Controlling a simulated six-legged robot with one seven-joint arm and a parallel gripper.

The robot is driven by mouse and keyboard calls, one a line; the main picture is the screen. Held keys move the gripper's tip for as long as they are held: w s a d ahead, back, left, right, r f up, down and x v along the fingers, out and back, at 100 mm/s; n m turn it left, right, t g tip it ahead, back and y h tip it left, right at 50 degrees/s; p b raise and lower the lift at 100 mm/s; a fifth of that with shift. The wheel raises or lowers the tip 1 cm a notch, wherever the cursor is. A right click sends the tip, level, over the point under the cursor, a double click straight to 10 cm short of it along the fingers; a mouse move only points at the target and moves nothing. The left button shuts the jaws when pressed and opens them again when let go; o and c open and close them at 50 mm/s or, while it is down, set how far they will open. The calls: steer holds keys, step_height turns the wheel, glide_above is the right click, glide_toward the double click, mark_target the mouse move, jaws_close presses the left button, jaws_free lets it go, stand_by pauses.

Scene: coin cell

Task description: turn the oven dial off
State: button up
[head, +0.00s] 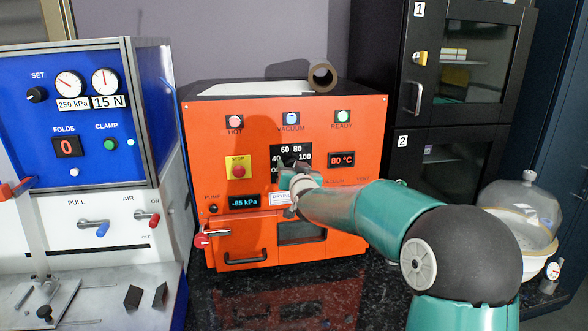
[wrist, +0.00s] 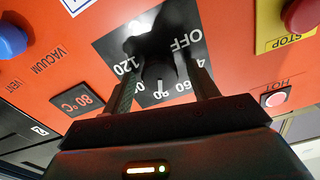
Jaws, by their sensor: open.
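The orange oven (head: 340,120) stands in the middle of the head view. Its black dial plate (head: 302,150) is marked from OFF through 40, 60, 80 and 100, and my gripper (head: 290,173) covers much of it. In the wrist view, the plate appears upside down, with OFF and 120 at the upper part. The dark round dial (wrist: 158,74) lies between the fingers of my gripper (wrist: 160,66), which are open, one on each side. A white mark on the dial points toward about 80. I cannot tell whether the fingers touch it.
A yellow-backed red STOP button (head: 238,171) is left of the dial. The display (head: 341,160) reads 80 °C, and the pressure display (head: 244,203) reads -85 kPa. A blue machine (head: 80,110) stands left, black cabinets (head: 455,90) right, a glass dome (head: 520,205) front right.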

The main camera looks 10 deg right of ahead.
steer(key=c, duration=1)
steer(key=shift+n, duration=0.3)
steer(key=n, duration=0.5)
steer(key=shift+a, duration=0.15)
steer(key=shift+f+n, duration=0.1)
steer(key=shift+n, duration=10.6)
